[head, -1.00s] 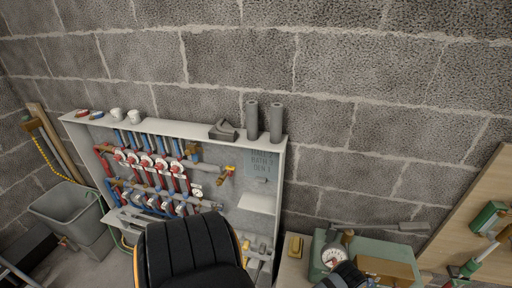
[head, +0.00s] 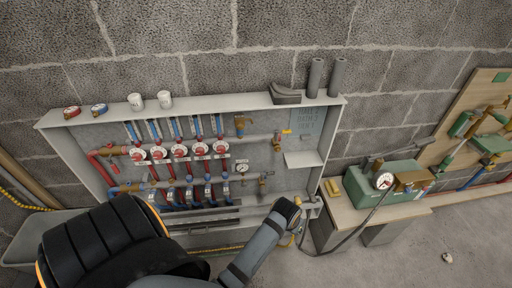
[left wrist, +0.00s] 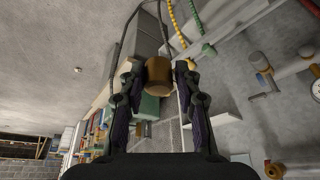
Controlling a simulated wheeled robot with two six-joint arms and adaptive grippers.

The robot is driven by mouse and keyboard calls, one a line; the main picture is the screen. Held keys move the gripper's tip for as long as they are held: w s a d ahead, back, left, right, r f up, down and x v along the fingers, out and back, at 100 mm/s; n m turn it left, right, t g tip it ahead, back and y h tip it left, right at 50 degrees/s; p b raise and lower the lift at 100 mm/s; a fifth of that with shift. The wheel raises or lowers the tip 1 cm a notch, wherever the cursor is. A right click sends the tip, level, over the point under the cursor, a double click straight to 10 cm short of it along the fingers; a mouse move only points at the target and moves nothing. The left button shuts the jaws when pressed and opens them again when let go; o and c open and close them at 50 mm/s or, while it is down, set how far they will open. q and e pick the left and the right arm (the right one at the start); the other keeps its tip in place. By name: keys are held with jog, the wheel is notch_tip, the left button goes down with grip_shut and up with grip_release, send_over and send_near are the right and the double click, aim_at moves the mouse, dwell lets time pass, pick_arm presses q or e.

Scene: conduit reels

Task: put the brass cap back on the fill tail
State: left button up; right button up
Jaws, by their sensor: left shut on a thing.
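My left gripper (head: 300,208) is in front of the lower right corner of the white manifold cabinet (head: 335,112) in the head view. In the left wrist view the gripper (left wrist: 160,75) is shut on the brass cap (left wrist: 158,78), a short brown-gold cylinder between the fingertips. Brass fittings sit at the right ends of the manifold's upper pipe (head: 277,142) and lower pipe (head: 264,181). Pipe ends also show at the right of the wrist view (left wrist: 260,62), apart from the cap. I cannot tell for certain which fitting is the fill tail. My right gripper is not in view.
A green test pump (head: 365,190) with a gauge (head: 384,181) stands on a bench right of the cabinet, and a dark hose (head: 352,238) hangs from it. White cups (head: 135,102) and grey tubes (head: 316,76) stand on the cabinet top. Floor at lower right is mostly clear.

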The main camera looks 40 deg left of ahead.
pick_arm(q)
jog(key=w+a+r+m+t+y+b, duration=0.3)
jog(key=w+a+r+m+t, duration=0.2)
jog(key=w+a+m, duration=0.2)
jog(key=w+a+r+m+t+y+b, duration=0.3)
jog(key=w+a+m, duration=0.4)
jog(key=a, duration=0.4)
notch_tip(320, 180, up, 3)
jog(key=shift+w+a+f+m+t+y, duration=0.15)
jog(key=shift+m+t+y, duration=0.6)
jog(key=shift+t, duration=0.35)
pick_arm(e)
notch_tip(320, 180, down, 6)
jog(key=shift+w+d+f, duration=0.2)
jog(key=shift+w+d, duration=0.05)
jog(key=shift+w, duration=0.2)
pick_arm(q)
jog(key=shift+a, duration=0.1)
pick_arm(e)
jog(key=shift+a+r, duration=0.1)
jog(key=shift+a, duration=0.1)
pick_arm(q)
jog(key=shift+w+a, duration=0.1)
jog(key=shift+a, duration=0.05)
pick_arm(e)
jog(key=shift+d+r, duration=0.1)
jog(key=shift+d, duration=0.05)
